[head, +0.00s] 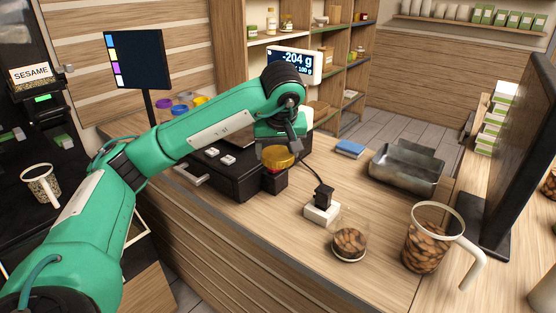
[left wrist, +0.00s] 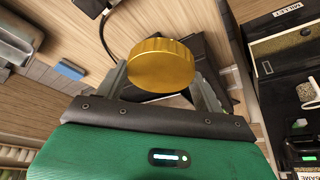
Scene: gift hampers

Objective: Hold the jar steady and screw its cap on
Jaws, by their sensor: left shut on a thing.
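The jar (head: 349,245) is a small clear glass with brown nuts in it. It stands upright and uncapped on the wooden counter, low and right of centre in the head view. The cap (head: 278,155) is a gold disc with a ribbed edge. It also shows large in the left wrist view (left wrist: 165,65). My left gripper (head: 281,147) is shut on the cap, left of and farther back than the jar. In the left wrist view, its fingers stand on either side of the cap. My right gripper is in neither view.
A handled pitcher of nuts (head: 427,247) stands right of the jar. A black plug on a white block (head: 321,210) sits just behind the jar. A metal tray (head: 405,172) and a blue block (head: 350,149) lie farther back. A dark screen (head: 515,150) stands at right.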

